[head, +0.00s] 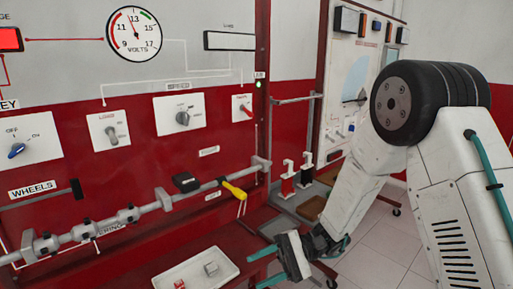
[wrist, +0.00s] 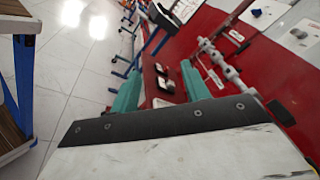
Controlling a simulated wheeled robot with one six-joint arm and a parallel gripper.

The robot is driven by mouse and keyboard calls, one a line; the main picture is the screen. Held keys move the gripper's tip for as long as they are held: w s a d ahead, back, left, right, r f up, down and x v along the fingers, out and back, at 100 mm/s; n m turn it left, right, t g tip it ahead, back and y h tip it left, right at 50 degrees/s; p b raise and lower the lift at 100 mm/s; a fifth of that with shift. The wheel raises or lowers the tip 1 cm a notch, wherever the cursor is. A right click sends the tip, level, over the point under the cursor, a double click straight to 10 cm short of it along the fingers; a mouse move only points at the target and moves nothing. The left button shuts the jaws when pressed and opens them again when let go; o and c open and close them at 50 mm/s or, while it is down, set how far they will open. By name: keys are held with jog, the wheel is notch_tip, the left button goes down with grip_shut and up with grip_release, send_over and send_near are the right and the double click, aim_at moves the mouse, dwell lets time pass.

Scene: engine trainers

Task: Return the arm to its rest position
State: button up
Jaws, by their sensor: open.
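My arm (head: 358,195) reaches down from the right of the head view, bent at a black joint. My gripper (head: 302,272) is low in the middle of the head view, just right of the white tray (head: 198,274) in the picture and apart from the panel. In the wrist view its two teal fingers stand apart (wrist: 162,88) with nothing held between them. The red bench and small parts show beyond the fingers. The white wrist housing hides the lower part of the wrist view.
A red and white trainer panel (head: 75,125) with dials and knobs fills the left. A grey shaft (head: 140,209) and a yellow handle (head: 233,190) stick out from it. A blue-framed stand (wrist: 22,80) is at left in the wrist view. Tiled floor (head: 385,262) is clear at right.

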jog(key=s+d+r+t+h, duration=0.3)
jog(key=s+d+r+h, duration=0.2)
jog(key=d, duration=0.3)
jog(key=s+d+r+n+t+h, duration=0.1)
jog(key=s+d+r+t+h, duration=0.2)
jog(key=s+d+r+h, duration=0.2)
jog(key=s+d+r+n+t+h, duration=0.1)
jog(key=s+d+r+t+h, duration=0.2)
jog(key=s+d, duration=0.6)
jog(key=d+r+h, duration=0.2)
jog(key=d, duration=0.1)
jog(key=shift+s+t+h, duration=0.25)
jog(key=shift+t+h, duration=0.15)
dwell(0.6)
jog(key=shift+c, duration=0.9)
jog(key=shift+a, duration=0.1)
jog(key=shift+c, duration=0.2)
